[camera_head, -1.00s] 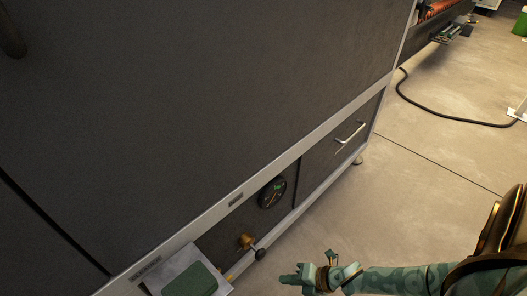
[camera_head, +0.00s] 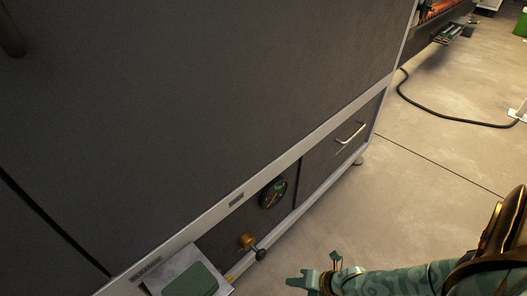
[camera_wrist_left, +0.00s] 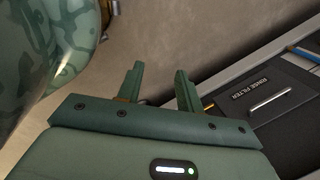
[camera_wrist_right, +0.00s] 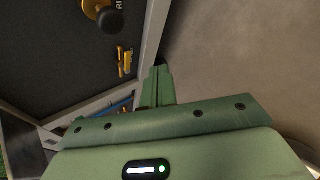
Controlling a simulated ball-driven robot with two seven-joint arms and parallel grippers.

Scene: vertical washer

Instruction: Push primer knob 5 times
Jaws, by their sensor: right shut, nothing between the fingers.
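The primer knob is a black round knob (camera_head: 261,254) on a brass fitting (camera_head: 247,241), low on the dark machine front. It also shows at the top of the right wrist view (camera_wrist_right: 109,20). My right gripper (camera_head: 292,281) is below and to the right of the knob in the head view, apart from it. Its fingers are closed together and empty in the right wrist view (camera_wrist_right: 159,72). My left gripper shows in the left wrist view (camera_wrist_left: 158,76) with its fingers apart and nothing between them.
A round gauge (camera_head: 273,193) sits above the knob. A panel with a silver handle (camera_head: 350,132) is to the right; a panel labelled RINSE FILTER (camera_wrist_left: 268,98) shows in the left wrist view. A black cable (camera_head: 440,117) lies on open floor.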

